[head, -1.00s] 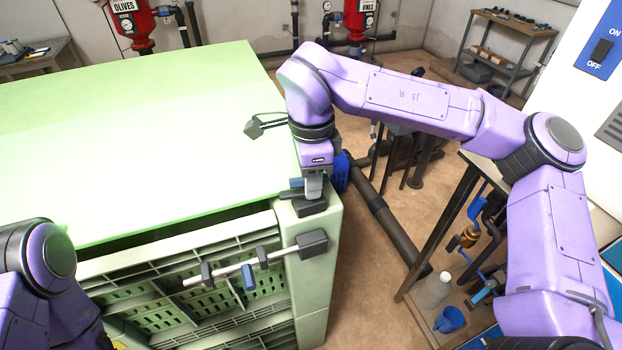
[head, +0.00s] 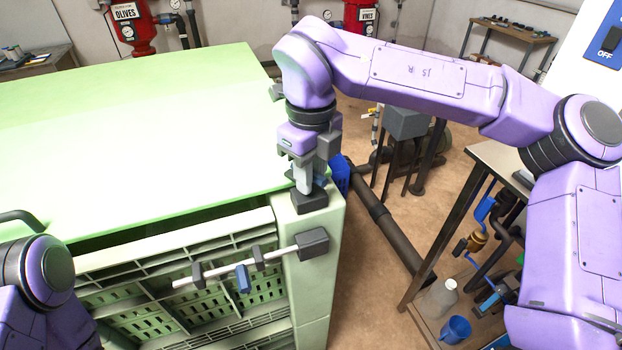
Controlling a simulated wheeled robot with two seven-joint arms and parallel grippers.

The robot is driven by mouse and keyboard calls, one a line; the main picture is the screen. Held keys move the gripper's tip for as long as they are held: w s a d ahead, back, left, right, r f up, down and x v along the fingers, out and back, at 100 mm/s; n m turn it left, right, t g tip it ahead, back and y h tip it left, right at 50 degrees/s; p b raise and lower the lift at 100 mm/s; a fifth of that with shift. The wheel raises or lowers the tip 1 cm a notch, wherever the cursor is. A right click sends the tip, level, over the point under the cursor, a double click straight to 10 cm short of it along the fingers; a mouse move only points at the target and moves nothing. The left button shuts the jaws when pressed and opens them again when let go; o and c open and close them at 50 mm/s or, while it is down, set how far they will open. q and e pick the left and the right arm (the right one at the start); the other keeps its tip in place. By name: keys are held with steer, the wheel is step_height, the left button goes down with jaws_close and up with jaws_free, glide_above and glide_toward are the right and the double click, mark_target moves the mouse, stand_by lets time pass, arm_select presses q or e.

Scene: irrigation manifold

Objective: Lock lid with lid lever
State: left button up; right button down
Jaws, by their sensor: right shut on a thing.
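The pale green lid (head: 130,140) covers the large green box, with a dark gap along its front edge. At its front right corner, a light grey upright lever piece (head: 303,182) stands on a dark block (head: 309,201), which I take to be the lid lever. My right gripper (head: 308,168) points down from above and is shut on this lever piece. The gripper hides the lever's upper part. My left arm shows at the lower left, but its gripper is out of view.
A pale bar with dark blocks (head: 213,271) runs across the box's slatted front (head: 150,300). A dark pipe (head: 385,222) crosses the floor.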

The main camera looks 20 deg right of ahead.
steer(key=m+b, duration=0.2)
steer(key=m, duration=0.1)
steer(key=shift+a+f, duration=0.1)
steer(key=shift+f, duration=0.2)
steer(key=shift+s+r+m+b, duration=0.1)
steer(key=shift+m+b, duration=0.7)
steer(key=shift+m, duration=0.3)
steer(key=c, duration=1)
jaws_free()
steer(key=shift+r, duration=0.1)
steer(key=shift+r, duration=0.1)
step_height(320, 180, up, 10)
steer(key=shift+a+f, duration=0.1)
steer(key=shift+f, duration=0.15)
steer(key=shift+r, duration=0.45)
